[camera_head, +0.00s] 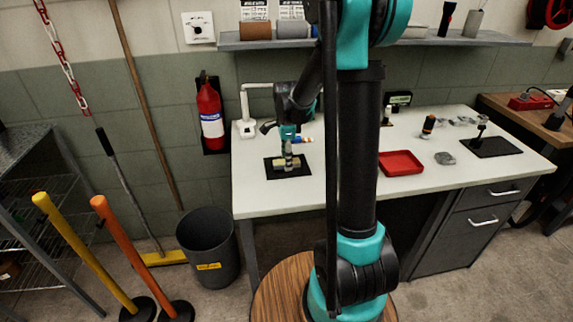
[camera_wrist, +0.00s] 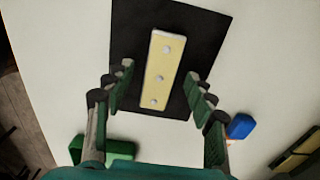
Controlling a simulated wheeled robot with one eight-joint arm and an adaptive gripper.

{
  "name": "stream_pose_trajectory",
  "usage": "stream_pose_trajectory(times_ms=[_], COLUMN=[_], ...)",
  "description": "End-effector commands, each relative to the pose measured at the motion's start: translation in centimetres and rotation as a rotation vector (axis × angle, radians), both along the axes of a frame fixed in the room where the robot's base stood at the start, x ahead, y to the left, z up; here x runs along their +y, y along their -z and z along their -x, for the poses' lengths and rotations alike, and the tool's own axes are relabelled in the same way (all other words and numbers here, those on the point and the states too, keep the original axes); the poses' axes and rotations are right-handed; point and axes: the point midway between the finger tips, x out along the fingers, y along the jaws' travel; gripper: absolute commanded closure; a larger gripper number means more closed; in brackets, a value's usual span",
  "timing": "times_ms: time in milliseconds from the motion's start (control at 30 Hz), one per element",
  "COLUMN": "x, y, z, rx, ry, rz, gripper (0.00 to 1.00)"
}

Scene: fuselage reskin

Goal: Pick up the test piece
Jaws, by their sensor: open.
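The test piece (camera_wrist: 162,70) is a pale yellow strip with a few round silvery fasteners along it. It lies on a black mat (camera_wrist: 200,30), which is on the white table in the wrist view. In the head view the black mat (camera_head: 301,171) is on the left part of the table, with the test piece (camera_head: 282,163) on it and partly hidden. My gripper (camera_wrist: 158,82) is open, with its fingers on either side of the test piece and apart from it. In the head view my gripper (camera_head: 288,160) points down over the mat.
A blue block (camera_wrist: 240,126) and a green object (camera_wrist: 108,150) lie near the mat in the wrist view. On the white table (camera_head: 330,195), a red tray (camera_head: 401,163) stands to the right. A second black mat (camera_head: 495,148) with a small stand is farther right. A white lamp (camera_head: 246,125) stands behind my gripper.

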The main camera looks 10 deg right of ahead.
Motion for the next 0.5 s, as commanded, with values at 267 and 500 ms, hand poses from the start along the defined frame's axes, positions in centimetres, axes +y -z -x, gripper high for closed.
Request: stream_pose_trajectory(times_ms=[267,500], x=[-0.01,0.00], y=[0.19,0.17], z=[0.04,0.03], rx=[0.000,0.000], ry=[0.000,0.000], rz=[0.000,0.000], gripper=[0.47,0.77])
